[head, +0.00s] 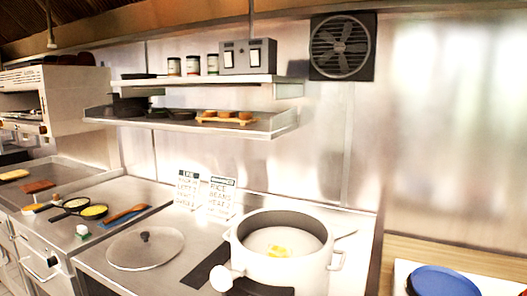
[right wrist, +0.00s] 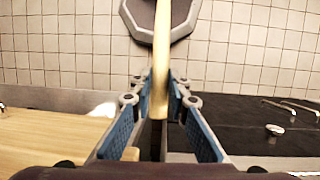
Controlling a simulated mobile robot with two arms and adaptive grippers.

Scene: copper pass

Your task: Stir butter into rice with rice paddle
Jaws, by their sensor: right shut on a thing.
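The white pot (head: 322,264) stands open on the counter in the head view. White rice (head: 258,241) fills its bottom, and yellow butter (head: 279,251) lies on top near the middle. In the right wrist view my right gripper (right wrist: 172,108) is shut on a pale, wooden, stick-like thing, which looks like the rice paddle (right wrist: 161,50). It runs up out of the frame, so its far end is hidden. Neither gripper shows in the head view, so the paddle's place relative to the pot cannot be told. My left gripper is in neither view.
A round lid (head: 146,250) lies left of the pot. Signs (head: 221,196) stand behind the pot. A blue plate (head: 444,281) is at the right. Shelves (head: 190,122) hang above.

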